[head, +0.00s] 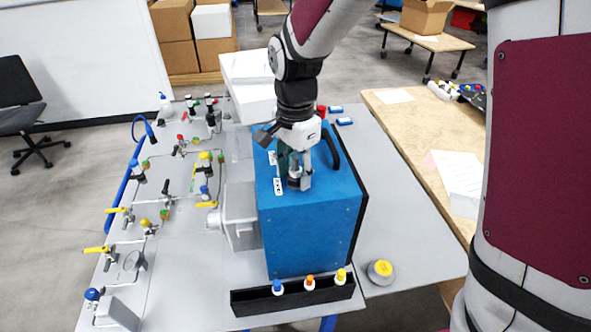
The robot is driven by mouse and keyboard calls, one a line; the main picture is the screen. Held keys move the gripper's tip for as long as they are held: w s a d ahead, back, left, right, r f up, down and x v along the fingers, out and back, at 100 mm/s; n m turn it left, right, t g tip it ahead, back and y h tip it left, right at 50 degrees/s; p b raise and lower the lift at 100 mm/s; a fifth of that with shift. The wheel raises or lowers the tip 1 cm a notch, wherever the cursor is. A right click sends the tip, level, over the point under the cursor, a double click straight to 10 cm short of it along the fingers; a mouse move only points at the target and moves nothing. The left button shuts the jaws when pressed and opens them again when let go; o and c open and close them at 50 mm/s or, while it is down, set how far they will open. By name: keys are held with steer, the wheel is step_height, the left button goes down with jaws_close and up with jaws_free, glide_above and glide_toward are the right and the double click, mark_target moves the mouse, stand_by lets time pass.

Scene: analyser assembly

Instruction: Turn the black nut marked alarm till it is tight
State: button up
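The blue analyser box (310,230) stands on the grey table, with a black handle on its top. My gripper (298,183) points down at the top of the box, left of the handle. A small grey round part shows between or just behind its fingertips; I cannot tell whether the fingers touch it. The black nut marked alarm cannot be made out; the gripper may hide it. Two small white plates with dark marks, one (278,186) near and one (272,158) farther back, lie on the box top left of the gripper. Their lettering is too small to read.
A panel of valves and yellow-handled taps (97,250) lies left of the box. A black tray (255,301) with several coloured-cap bottles stands in front. A yellow-topped round container (381,271) is at the front right. A wooden table (420,135) stands at right.

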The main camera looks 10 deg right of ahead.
steer(key=n, duration=0.3)
steer(key=shift+n, duration=0.3)
steer(key=n, duration=0.3)
steer(key=shift+s+n, duration=0.1)
steer(key=shift+n, duration=0.3)
steer(key=n+p, duration=0.1)
steer(key=n, duration=0.5)
steer(key=shift+n, duration=0.3)
steer(key=n, duration=0.5)
steer(key=n+p, duration=0.1)
steer(key=n, duration=0.4)
